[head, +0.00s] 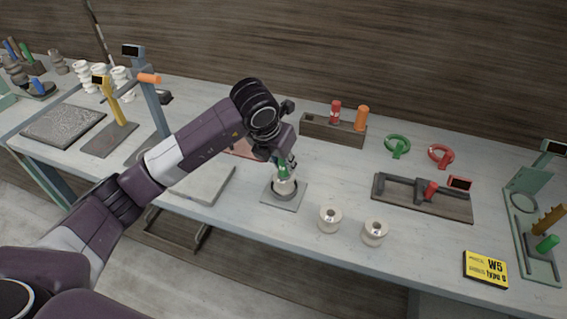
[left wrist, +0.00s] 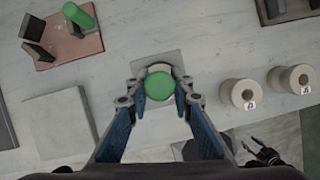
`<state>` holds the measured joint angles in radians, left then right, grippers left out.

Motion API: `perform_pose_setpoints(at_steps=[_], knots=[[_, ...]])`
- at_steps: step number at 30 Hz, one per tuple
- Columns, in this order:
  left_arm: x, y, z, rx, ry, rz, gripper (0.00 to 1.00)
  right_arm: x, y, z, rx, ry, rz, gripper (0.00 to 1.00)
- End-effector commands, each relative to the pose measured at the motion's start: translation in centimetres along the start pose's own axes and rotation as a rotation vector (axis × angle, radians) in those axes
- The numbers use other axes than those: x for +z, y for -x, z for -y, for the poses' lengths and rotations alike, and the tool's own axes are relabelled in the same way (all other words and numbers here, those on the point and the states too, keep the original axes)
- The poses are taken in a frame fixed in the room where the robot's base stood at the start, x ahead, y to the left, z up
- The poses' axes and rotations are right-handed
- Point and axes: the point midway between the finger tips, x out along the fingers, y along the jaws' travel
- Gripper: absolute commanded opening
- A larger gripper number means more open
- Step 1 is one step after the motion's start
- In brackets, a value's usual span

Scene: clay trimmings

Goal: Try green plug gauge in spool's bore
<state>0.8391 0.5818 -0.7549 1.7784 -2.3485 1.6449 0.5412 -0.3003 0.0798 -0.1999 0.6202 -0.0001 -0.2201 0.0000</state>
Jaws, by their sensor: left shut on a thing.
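My left gripper (head: 283,168) is shut on the green plug gauge (head: 282,174), whose round green end (left wrist: 160,86) shows between the fingertips in the left wrist view. The gauge is right over the pale spool (head: 285,186), which sits in a dark ring on a grey plate (head: 297,199). The fingers and gauge cover the bore, so I cannot tell whether the gauge's lower end is inside it. A dark fingered shape (left wrist: 265,153) at the lower right of the left wrist view looks like my right gripper; its jaws are unclear.
Two loose spools (head: 330,219) (head: 374,232) stand right of the plate. Behind are a wooden rack (head: 318,130) with red and orange plugs, and green (head: 397,146) and red (head: 440,155) ring gauges. A dark fixture (head: 420,204) and a yellow sign (head: 486,269) lie further right.

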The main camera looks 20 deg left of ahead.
Motion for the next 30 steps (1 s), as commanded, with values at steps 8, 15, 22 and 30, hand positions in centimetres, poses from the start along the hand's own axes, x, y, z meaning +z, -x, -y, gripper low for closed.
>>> perform_pose_setpoints(at_steps=[8, 15, 22, 30], knots=[[-0.6, -0.5, 0.1, -0.001, -0.002, -0.015, 0.00, 0.0, -0.1, 0.0, 0.000, 0.000, 0.000, 0.41], [-0.4, 0.1, 0.1, -0.002, -0.002, -0.017, 0.00, 0.0, 0.4, 0.0, 0.000, 0.000, 0.000, 0.41], [0.4, 1.4, 0.1, -0.001, -0.002, -0.009, 0.00, -0.1, 1.1, 0.0, 0.000, 0.000, 0.000, 0.41], [1.0, 2.8, 0.0, 0.000, -0.001, -0.006, 0.00, -0.2, 1.8, 0.0, 0.000, 0.000, 0.000, 0.41]])
